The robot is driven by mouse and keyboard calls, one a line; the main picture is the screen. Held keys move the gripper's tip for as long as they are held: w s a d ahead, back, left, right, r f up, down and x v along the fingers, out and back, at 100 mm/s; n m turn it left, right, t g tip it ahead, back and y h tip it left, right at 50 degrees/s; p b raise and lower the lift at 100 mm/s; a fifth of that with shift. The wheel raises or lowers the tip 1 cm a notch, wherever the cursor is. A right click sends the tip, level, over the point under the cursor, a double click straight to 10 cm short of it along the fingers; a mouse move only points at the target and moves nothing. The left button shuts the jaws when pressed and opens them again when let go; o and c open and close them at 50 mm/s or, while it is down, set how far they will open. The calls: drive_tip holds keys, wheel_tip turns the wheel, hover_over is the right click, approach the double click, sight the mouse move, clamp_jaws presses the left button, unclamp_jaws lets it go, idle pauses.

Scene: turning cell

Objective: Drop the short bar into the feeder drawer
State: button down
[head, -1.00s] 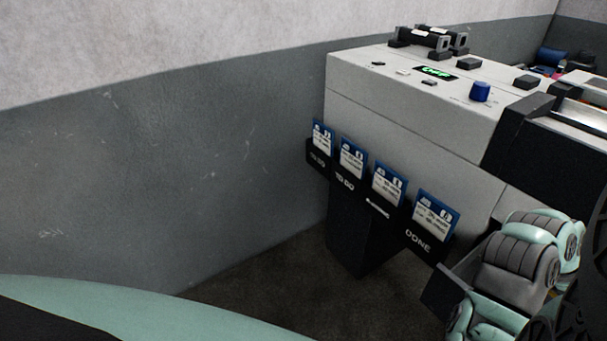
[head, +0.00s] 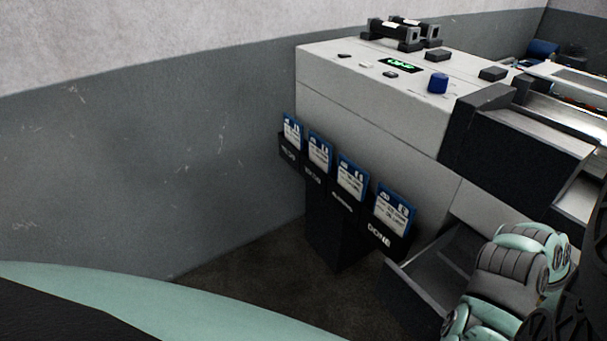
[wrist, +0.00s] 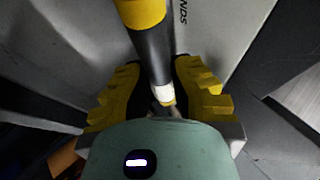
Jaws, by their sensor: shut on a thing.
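In the wrist view my gripper (wrist: 164,92), with stepped yellow fingers, is shut on a dark bar (wrist: 152,52). The bar has a yellow band at its far end and a white and yellow end between the fingers. It points away from the palm, over pale grey surfaces. A panel beside it bears letters ending in "NDS". The head view shows my arm at lower right, but the gripper and bar are not visible there. A grey open tray (head: 428,284) shows beside my arm. A dark-edged sloping metal trough (head: 535,132) sits above it. I cannot tell which is the feeder drawer.
Floor (head: 250,262) is clear between wall and machine.

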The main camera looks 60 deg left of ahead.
drive_tip(key=shift+w+f, duration=0.1)
drive_tip(key=shift+f, duration=0.8)
drive_tip(key=c, duration=1)
unclamp_jaws()
drive_tip(key=v, duration=1.2)
drive_tip(key=shift+w, duration=0.1)
